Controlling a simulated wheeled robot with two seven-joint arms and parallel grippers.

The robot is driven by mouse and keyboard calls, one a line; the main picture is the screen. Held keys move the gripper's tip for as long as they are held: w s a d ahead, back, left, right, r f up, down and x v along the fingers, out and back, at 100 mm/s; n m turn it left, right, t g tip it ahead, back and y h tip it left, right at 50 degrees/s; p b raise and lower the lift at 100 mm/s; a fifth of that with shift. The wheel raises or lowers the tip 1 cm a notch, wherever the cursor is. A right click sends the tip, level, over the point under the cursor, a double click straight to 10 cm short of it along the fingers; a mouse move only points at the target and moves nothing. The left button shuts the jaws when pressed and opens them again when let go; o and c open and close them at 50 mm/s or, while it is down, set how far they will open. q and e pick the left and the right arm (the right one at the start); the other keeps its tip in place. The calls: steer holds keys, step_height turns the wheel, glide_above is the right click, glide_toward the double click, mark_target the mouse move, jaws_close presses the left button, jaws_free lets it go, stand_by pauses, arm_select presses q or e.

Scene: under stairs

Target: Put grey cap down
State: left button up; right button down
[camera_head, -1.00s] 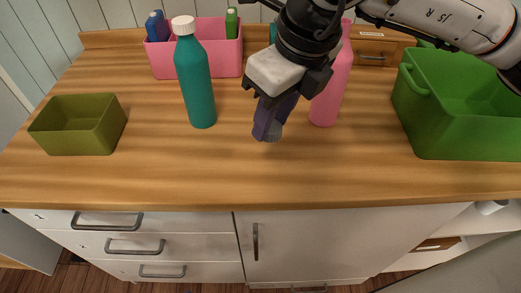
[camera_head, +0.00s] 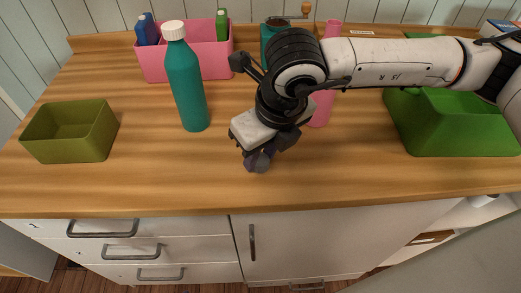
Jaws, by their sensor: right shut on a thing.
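My right gripper (camera_head: 259,157) points down over the front middle of the wooden counter (camera_head: 170,178). It is shut on the grey cap (camera_head: 257,165), which shows only as a small greyish patch at the fingertips. The fingers hide most of the cap. The cap is at or close above the counter; I cannot tell if it touches. A teal bottle (camera_head: 187,88) with a white cap (camera_head: 173,31) stands upright left of the gripper. My left gripper is not in view.
An olive box (camera_head: 68,148) stands at the left and a pink bin (camera_head: 212,64) with bottles at the back. A pink bottle (camera_head: 322,107) stands partly behind my right arm. A green crate (camera_head: 455,140) is at the right. The counter's front middle is clear.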

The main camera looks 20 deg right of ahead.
steer(key=shift+f+b, duration=0.2)
steer(key=shift+b, duration=0.15)
steer(key=c, duration=1.3)
jaws_free()
steer(key=shift+r, duration=0.1)
steer(key=shift+c, duration=0.2)
steer(key=shift+r+p, duration=0.3)
steer(key=shift+r, duration=0.2)
steer(key=a+v, duration=0.1)
steer(key=v, duration=1)
steer(key=shift+d+r+b, duration=0.15)
steer(key=shift+d+b, duration=0.15)
steer(key=shift+d, duration=0.2)
steer(key=shift+s, duration=0.2)
